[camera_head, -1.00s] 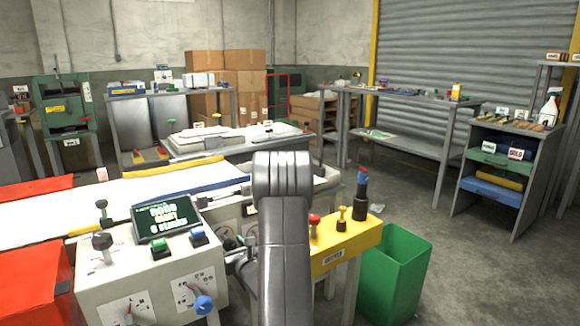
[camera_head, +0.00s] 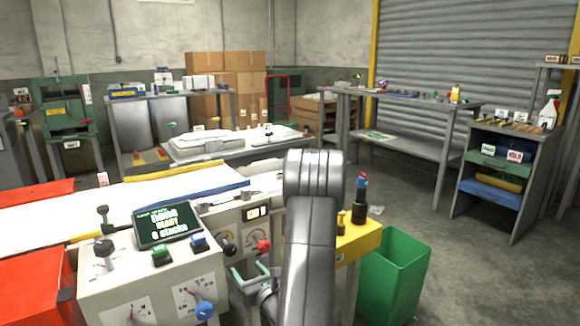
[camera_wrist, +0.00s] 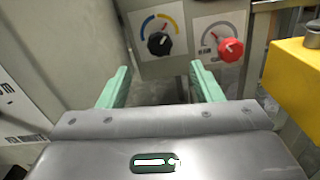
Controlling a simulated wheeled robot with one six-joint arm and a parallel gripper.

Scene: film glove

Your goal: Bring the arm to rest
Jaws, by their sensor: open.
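My gripper (camera_wrist: 160,67) shows in the wrist view with its two pale green fingers spread apart and nothing between them. It points at a grey machine panel with a black knob (camera_wrist: 160,43) on a blue and yellow dial and a red knob (camera_wrist: 230,49). In the head view my gripper (camera_head: 250,280) is low, left of my dark grey arm (camera_head: 313,240), in front of the machine. The red knob (camera_head: 263,246) shows just above it. My arm hides part of the machine and the yellow table.
A control box (camera_head: 155,265) with a screen stands left of my gripper. A yellow table (camera_head: 360,238) with upright levers is close on the right, with a green bin (camera_head: 395,275) beside it. Open floor (camera_head: 450,275) lies further right.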

